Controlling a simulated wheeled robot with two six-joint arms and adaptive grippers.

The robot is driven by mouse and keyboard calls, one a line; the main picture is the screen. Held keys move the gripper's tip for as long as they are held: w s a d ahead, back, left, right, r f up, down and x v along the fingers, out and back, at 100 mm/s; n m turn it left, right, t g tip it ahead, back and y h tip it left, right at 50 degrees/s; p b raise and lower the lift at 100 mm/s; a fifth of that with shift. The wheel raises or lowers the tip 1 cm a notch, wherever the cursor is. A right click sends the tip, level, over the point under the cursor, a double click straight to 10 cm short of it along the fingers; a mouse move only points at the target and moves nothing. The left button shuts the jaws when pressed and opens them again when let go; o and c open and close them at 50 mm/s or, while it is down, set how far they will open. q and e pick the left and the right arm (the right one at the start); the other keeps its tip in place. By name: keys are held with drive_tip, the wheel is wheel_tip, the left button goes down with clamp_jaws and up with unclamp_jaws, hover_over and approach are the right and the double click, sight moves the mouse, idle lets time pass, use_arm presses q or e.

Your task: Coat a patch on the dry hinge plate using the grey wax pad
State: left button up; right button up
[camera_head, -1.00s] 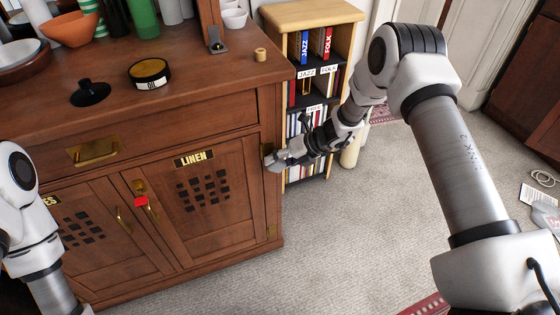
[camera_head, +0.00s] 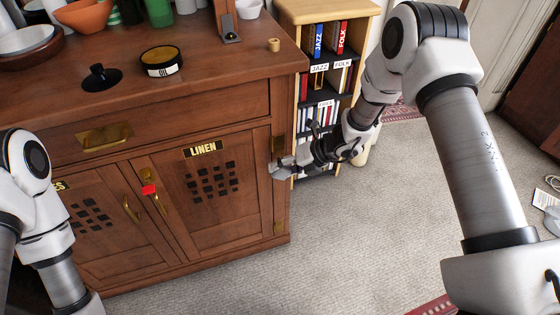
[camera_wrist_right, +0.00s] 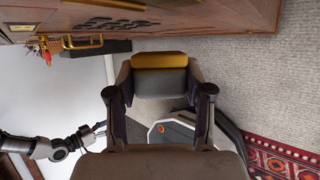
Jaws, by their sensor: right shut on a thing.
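My right gripper (camera_head: 276,169) is at the right edge of the cabinet's LINEN door, just below the brass upper hinge plate (camera_head: 277,147). In the right wrist view the right gripper (camera_wrist_right: 160,92) is shut on the grey wax pad (camera_wrist_right: 160,82), a grey block with a yellow upper part. The pad is too small to make out in the head view, and I cannot tell whether it touches the plate. A lower hinge plate (camera_head: 278,228) shows near the door's bottom corner. My left gripper (camera_wrist_right: 95,132) shows small in the right wrist view, its jaws unclear.
The wooden cabinet (camera_head: 235,262) carries an oil tin (camera_head: 161,61), a black knobbed lid (camera_head: 101,78) and bowls. A bookshelf (camera_head: 325,12) stands close behind my right gripper. Carpet (camera_head: 350,245) to the right is clear.

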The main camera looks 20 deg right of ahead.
drive_tip(key=shift+s, duration=0.85)
drive_tip(key=s+b, duration=0.1)
drive_tip(key=s, duration=0.2)
drive_tip(key=shift+d, duration=0.15)
drive_tip(key=shift+w, duration=0.15)
drive_tip(key=w+p, duration=0.1)
drive_tip(key=w, duration=0.4)
drive_tip(key=shift+p, duration=0.3)
drive_tip(key=shift+w, duration=0.7)
drive_tip(key=shift+w+p, duration=0.3)
drive_tip(key=shift+w, duration=0.75)
